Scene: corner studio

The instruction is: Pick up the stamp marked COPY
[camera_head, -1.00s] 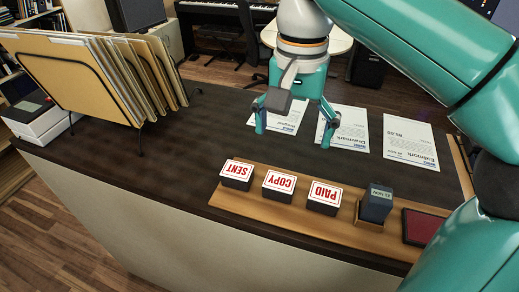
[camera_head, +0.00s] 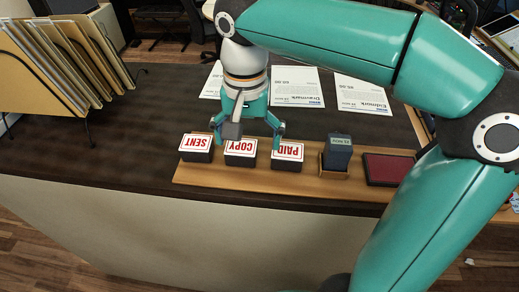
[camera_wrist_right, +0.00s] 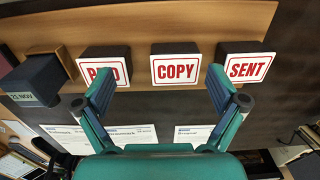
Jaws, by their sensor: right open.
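The COPY stamp (camera_head: 240,150) is a dark block with a white top and red letters. It stands on a wooden tray (camera_head: 265,179), between the SENT stamp (camera_head: 196,146) on the left and the PAID stamp (camera_head: 287,153) on the right. My right gripper (camera_head: 247,133) is open and empty, just behind and above the COPY stamp. In the right wrist view the COPY stamp (camera_wrist_right: 176,68) shows ahead, between the spread fingers (camera_wrist_right: 163,92). One finger partly covers the PAID stamp (camera_wrist_right: 103,66) there. My left gripper is not in view.
A date stamp (camera_head: 337,153) and a red ink pad (camera_head: 387,169) stand on the tray to the right. Several papers (camera_head: 297,87) lie behind on the dark desk (camera_head: 120,145). A folder rack (camera_head: 50,65) stands at left. The desk's front edge is close to the tray.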

